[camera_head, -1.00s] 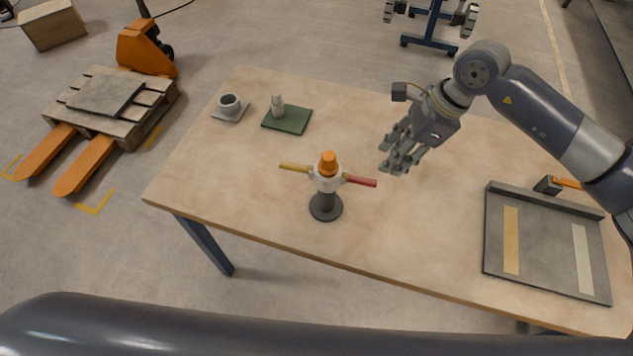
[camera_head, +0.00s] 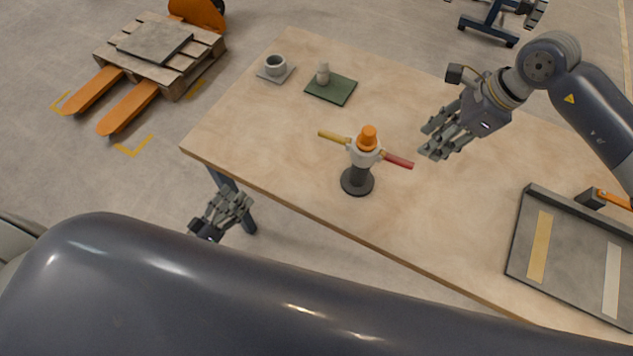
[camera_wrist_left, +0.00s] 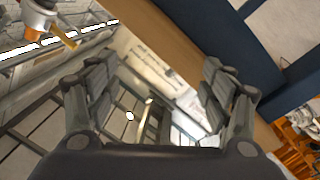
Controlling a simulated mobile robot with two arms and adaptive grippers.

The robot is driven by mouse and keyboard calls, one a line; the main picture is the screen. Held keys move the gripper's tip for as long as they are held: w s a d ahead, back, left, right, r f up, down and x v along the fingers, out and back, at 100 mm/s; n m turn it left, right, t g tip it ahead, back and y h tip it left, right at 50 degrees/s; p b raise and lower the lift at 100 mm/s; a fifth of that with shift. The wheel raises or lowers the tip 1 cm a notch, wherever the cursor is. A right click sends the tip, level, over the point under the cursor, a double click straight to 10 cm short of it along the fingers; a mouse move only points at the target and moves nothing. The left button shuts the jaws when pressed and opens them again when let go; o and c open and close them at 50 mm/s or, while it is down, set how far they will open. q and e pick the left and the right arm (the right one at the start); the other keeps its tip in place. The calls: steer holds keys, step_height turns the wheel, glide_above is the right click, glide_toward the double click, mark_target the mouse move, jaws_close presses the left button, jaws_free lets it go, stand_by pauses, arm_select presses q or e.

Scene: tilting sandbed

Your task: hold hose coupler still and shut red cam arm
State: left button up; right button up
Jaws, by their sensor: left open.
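The hose coupler (camera_head: 364,152) stands upright on a dark round base (camera_head: 357,182) on the table, with an orange cap (camera_head: 369,136) on top. Its red cam arm (camera_head: 398,160) sticks out to the right and a yellow cam arm (camera_head: 335,137) to the left. My left gripper (camera_head: 238,200) is open and empty, beyond the table's front edge, left of and apart from the coupler. In the left wrist view its fingers (camera_wrist_left: 158,95) are spread, with part of the coupler (camera_wrist_left: 36,22) at the top left. My right gripper (camera_head: 432,138) is open and empty, right of the red arm.
On the table (camera_head: 300,170) are a cup (camera_head: 276,65) on a grey plate, a pale bottle (camera_head: 323,75) on a green mat (camera_head: 338,91), and a grey tray (camera_head: 568,265) at right. A table leg (camera_head: 222,180) is close to my left gripper. Table around the coupler is clear.

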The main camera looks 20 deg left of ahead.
mark_target(361, 165)
arm_select(q)
step_height(361, 165, up, 7)
steer(key=d+m+t+h, duration=0.1)
steer(key=d+m+h, duration=0.1)
steer(key=h, duration=0.2)
steer(key=w+d+m+g, duration=0.1)
steer(key=d, duration=0.2)
steer(key=w+d+r+m+g+h, duration=0.1)
steer(key=d+m, duration=0.1)
steer(key=d, duration=0.2)
steer(key=w+d+m+g+h, duration=0.1)
steer(key=d+m, duration=0.1)
steer(key=d, duration=0.2)
steer(key=shift+d+r+g, duration=0.25)
steer(key=shift+r+g, duration=0.05)
steer(key=shift+g, duration=0.1)
steer(key=w+d+r+m, duration=0.1)
steer(key=w+d+m, duration=0.1)
steer(key=w+d, duration=0.2)
steer(key=w+d+r+m+g, duration=0.1)
steer(key=w+d+r+m, duration=0.1)
steer(key=d, duration=0.9)
steer(key=w+m, duration=0.1)
steer(key=w, duration=0.1)
steer(key=shift+w+d+g, duration=0.25)
steer(key=shift+w+g, duration=0.05)
steer(key=shift+w, duration=0.1)
steer(key=shift+c, duration=0.3)
